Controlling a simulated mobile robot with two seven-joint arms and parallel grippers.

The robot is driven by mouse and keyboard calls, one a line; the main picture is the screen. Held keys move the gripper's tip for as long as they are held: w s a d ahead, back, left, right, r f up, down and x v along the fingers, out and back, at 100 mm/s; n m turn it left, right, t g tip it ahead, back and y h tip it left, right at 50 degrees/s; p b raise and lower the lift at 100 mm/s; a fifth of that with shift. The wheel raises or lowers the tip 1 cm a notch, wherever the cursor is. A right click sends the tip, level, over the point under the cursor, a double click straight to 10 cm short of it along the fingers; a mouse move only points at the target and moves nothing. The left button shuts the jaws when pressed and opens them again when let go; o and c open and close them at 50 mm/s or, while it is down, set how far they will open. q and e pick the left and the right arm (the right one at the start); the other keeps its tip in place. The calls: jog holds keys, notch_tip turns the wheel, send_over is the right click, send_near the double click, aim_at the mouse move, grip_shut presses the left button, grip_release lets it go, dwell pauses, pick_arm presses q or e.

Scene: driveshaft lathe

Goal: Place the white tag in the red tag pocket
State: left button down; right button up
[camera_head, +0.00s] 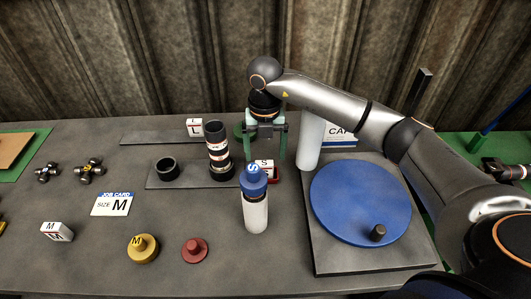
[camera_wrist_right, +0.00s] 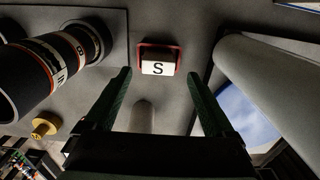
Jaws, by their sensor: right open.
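A white tag marked S (camera_head: 265,163) stands at the red tag pocket (camera_head: 276,174), behind the blue-capped bottle. In the right wrist view the S tag (camera_wrist_right: 158,68) appears inside the red pocket's rim (camera_wrist_right: 155,45); how deep it sits I cannot tell. My right gripper (camera_head: 267,155) is open and empty, pointing down above and around this spot. Its two green fingers show apart in the wrist view (camera_wrist_right: 160,75), with the tag lying beyond and between them, not visibly touched. Other white tags are marked L (camera_head: 195,127) and M (camera_head: 57,231). My left gripper is not in view.
The white bottle with a blue S cap (camera_head: 255,205) stands in front of the pocket. A striped shaft (camera_head: 218,145) stands to the left, a white cylinder (camera_head: 310,140) and a blue disc (camera_head: 360,200) to the right.

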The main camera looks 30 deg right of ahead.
aim_at(265, 163)
notch_tip(265, 163, up, 7)
jog(key=p, duration=0.3)
jog(key=shift+f, duration=0.15)
